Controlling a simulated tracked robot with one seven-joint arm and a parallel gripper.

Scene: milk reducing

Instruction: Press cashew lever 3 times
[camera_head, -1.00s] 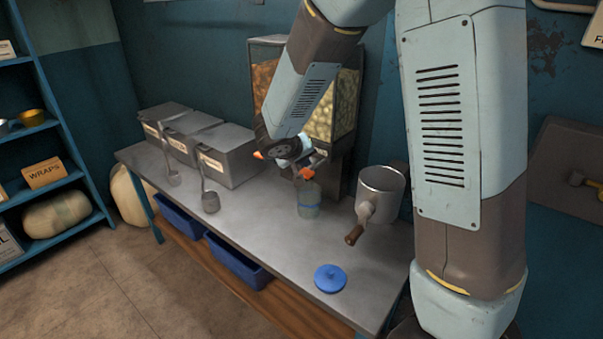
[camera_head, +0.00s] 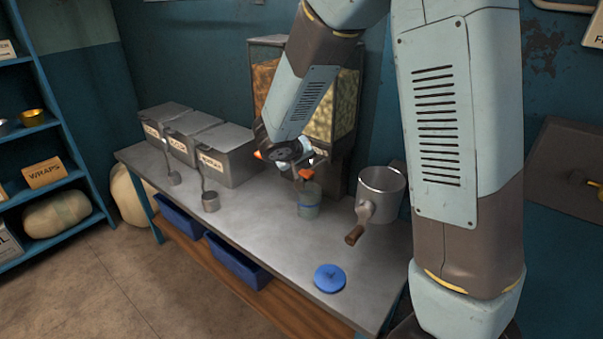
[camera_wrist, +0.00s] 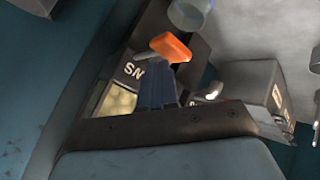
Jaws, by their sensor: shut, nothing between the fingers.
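A dispenser (camera_head: 345,113) with two clear bins stands at the back of the table; the right bin holds pale nuts, the left orange-brown pieces. My gripper (camera_wrist: 158,82) is shut and empty. It is in front of the dispenser, close to an orange lever tip (camera_head: 306,174), which also shows just past my fingers in the wrist view (camera_wrist: 171,47). I cannot tell whether they touch. A second orange tip (camera_head: 258,155) shows to the left, partly hidden by my wrist. A clear jar (camera_head: 309,203) with a blue band stands upright below the right lever.
A metal pot (camera_head: 381,186) with a wooden handle stands right of the jar. A blue lid (camera_head: 330,278) lies near the table's front edge. Grey lidded boxes (camera_head: 226,158) and two ladles (camera_head: 210,201) are at left. The table's middle (camera_head: 250,224) is clear.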

